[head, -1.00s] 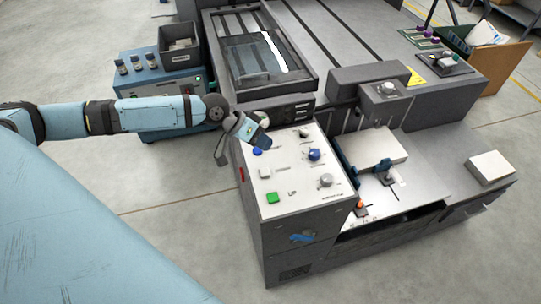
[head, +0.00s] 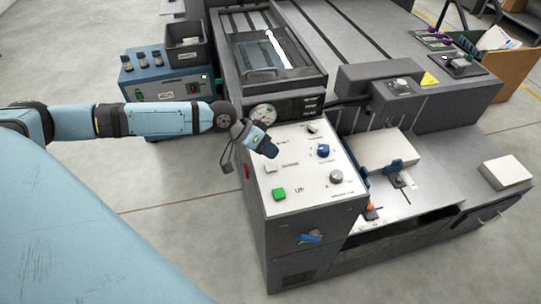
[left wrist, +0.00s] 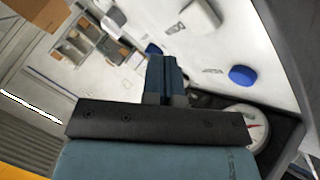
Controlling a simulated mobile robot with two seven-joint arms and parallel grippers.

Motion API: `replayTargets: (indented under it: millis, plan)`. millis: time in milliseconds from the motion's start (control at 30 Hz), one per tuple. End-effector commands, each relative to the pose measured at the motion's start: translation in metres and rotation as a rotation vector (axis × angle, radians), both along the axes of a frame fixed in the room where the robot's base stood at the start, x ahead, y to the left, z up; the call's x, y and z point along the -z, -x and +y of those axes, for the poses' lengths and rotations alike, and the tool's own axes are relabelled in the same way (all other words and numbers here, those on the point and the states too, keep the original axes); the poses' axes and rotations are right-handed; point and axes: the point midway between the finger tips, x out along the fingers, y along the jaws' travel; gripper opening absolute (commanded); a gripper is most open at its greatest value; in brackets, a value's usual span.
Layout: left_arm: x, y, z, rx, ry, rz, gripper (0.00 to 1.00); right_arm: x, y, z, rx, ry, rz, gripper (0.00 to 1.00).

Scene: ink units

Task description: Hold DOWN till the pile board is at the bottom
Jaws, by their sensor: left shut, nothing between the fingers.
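My left gripper (head: 271,151) is shut and empty, its fingertips over the back left of the white control panel (head: 303,187). In the left wrist view the shut fingers (left wrist: 166,80) are over the panel, to one side of a round blue button (left wrist: 243,75), not on it. In the head view the gripper hides that button. A white button (head: 270,167) and the green UP button (head: 279,194) lie nearer the front. A white stack (head: 384,149) sits on the machine right of the panel. I cannot make out the pile board for certain. My right gripper is not in view.
A blue knob (head: 323,150) and a grey knob (head: 336,176) stand up on the panel's right half. A round gauge (head: 262,114) is behind the panel. A blue box with a grey bin (head: 188,52) stands at the back left. Open floor lies left of the cabinet.

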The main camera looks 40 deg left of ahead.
Motion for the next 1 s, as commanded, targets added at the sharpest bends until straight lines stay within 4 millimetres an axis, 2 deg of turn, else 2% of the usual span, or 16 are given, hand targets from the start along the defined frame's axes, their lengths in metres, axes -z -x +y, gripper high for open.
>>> replayTargets:
  millis: [33,100,233,1000]
  plan:
    - [0.010,0.000,0.000,-0.001,0.001,0.001,0.00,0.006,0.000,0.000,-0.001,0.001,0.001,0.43]
    - [0.016,0.000,0.000,-0.001,0.000,0.001,0.00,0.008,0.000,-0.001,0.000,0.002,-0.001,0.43]
    - [0.022,0.000,0.000,-0.001,0.000,-0.001,0.00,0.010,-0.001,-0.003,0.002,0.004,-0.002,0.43]
    - [0.023,0.000,0.000,-0.001,0.000,-0.001,0.00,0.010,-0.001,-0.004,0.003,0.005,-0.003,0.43]
